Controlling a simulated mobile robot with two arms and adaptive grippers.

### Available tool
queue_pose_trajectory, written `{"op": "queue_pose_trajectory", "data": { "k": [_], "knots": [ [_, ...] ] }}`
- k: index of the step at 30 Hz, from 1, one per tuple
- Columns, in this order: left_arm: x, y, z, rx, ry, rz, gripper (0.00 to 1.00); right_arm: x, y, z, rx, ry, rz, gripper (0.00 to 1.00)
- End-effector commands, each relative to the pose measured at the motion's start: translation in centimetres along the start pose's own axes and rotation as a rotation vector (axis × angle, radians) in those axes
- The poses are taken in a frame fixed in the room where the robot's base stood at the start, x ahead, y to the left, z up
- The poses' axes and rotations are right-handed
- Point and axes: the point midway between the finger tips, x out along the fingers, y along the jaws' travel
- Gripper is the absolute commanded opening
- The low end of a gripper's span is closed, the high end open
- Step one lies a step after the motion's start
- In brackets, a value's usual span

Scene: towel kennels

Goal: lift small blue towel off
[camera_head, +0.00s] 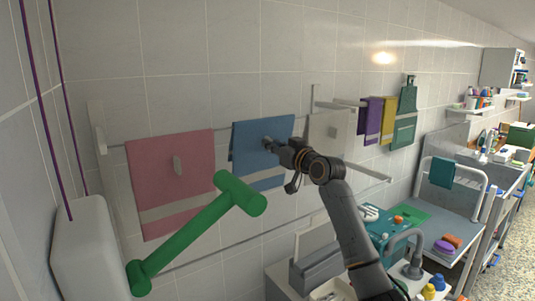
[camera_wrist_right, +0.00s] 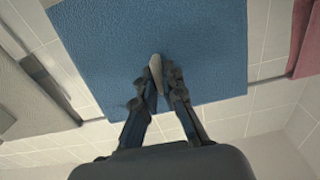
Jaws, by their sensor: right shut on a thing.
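The blue towel (camera_head: 263,145) hangs over a wall rail, with a paler band near its lower edge. It fills much of the right wrist view (camera_wrist_right: 155,40). My right gripper (camera_head: 270,146) is at the front of the towel. In the right wrist view the gripper (camera_wrist_right: 160,80) is shut on a small pale tab (camera_wrist_right: 156,66) on the towel's face. The gripper and arm hide part of the towel. My left gripper is not in view.
A pink towel (camera_head: 165,175) hangs left of the blue one and a whitish towel (camera_head: 325,135) right of it. A green bar with thick ends (camera_head: 195,232) stands in front at the lower left. Shelves and a sink area fill the right side.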

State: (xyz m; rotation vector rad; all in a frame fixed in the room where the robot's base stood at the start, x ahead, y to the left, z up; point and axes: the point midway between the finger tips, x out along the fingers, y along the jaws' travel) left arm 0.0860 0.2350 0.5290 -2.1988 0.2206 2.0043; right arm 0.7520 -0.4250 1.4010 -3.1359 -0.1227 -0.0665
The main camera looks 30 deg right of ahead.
Motion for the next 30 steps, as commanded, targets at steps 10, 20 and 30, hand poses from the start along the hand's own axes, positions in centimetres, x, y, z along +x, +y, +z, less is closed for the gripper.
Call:
{"op": "queue_pose_trajectory", "data": {
  "k": [10,20,30],
  "knots": [
    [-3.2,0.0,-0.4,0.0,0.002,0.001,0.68,0.1,-0.1,-4.6,-0.002,0.012,0.0,0.0],
    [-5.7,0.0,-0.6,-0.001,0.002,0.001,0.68,0.2,-0.1,-8.5,0.0,0.023,0.0,0.0],
    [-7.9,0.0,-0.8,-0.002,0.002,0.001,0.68,0.4,-0.2,-11.4,0.0,0.018,-0.003,0.0]
  ]
}}
